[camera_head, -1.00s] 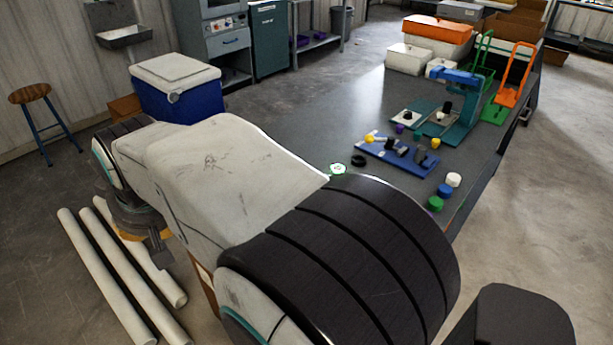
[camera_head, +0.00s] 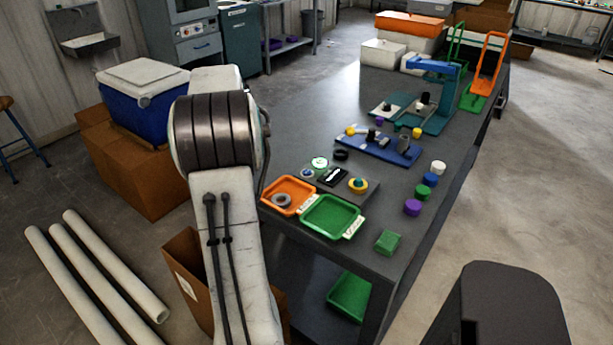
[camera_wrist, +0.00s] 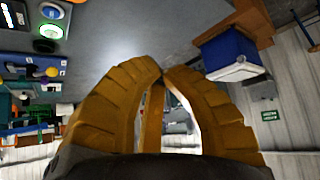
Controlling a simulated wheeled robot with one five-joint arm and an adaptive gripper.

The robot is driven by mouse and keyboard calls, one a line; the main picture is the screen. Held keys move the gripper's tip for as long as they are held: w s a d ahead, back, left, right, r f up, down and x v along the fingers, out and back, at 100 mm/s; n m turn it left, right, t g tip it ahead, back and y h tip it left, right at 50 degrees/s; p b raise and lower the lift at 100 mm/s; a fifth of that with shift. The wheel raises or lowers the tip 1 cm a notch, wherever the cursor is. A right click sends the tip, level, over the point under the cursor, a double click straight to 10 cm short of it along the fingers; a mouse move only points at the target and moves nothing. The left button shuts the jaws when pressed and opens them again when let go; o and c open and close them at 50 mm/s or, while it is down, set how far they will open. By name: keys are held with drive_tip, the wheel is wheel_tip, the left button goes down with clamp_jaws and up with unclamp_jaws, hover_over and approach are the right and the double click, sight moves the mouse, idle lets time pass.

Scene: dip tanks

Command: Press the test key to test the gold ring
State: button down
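A gold ring (camera_head: 358,185) lies on the right part of a dark tester plate (camera_head: 345,193) on the table, around a teal centre piece. A black block with a pale display (camera_head: 332,176) sits left of it. A green-rimmed white round button (camera_head: 319,163) and a smaller blue-and-white one (camera_head: 307,173) are at the plate's left; I cannot tell which is the test key. The wrist view shows the green-rimmed button (camera_wrist: 51,30) and the blue one (camera_wrist: 52,12) at upper left. My gripper (camera_wrist: 163,72) has its yellow fingertips together, empty, apart from the buttons; the head view hides it.
An orange tray (camera_head: 267,193) with a grey ring and an empty green tray (camera_head: 309,223) stand at the table's near edge. A green block (camera_head: 388,242), several coloured caps and a blue fixture (camera_head: 399,157) stand farther right. A blue cooler (camera_head: 130,113) sits left.

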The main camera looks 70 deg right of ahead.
drive_tip(key=s+d+f+m+g+h+b, duration=0.1)
drive_tip(key=s+d+f, duration=0.2)
drive_tip(key=s+d, duration=0.3)
drive_tip(key=s+d+f+m+g+h+b, duration=0.1)
drive_tip(key=s+d+f+m, duration=0.1)
drive_tip(key=s+d+f, duration=0.2)
drive_tip(key=shift+s+d+f, duration=0.3)
drive_tip(key=shift+s+d, duration=1.45)
drive_tip(key=shift+d, duration=1.1)
drive_tip(key=shift+f, duration=0.15)
drive_tip(key=b, duration=0.5)
hover_over(305, 170)
wheel_tip(305, 170, down, 7)
drive_tip(key=shift+f+b, duration=0.65)
drive_tip(key=shift+f, duration=0.1)
drive_tip(key=shift+s+f, duration=0.1)
drive_tip(key=shift+f, duration=0.2)
drive_tip(key=shift+f+b, duration=0.15)
drive_tip(key=shift+b, duration=0.25)
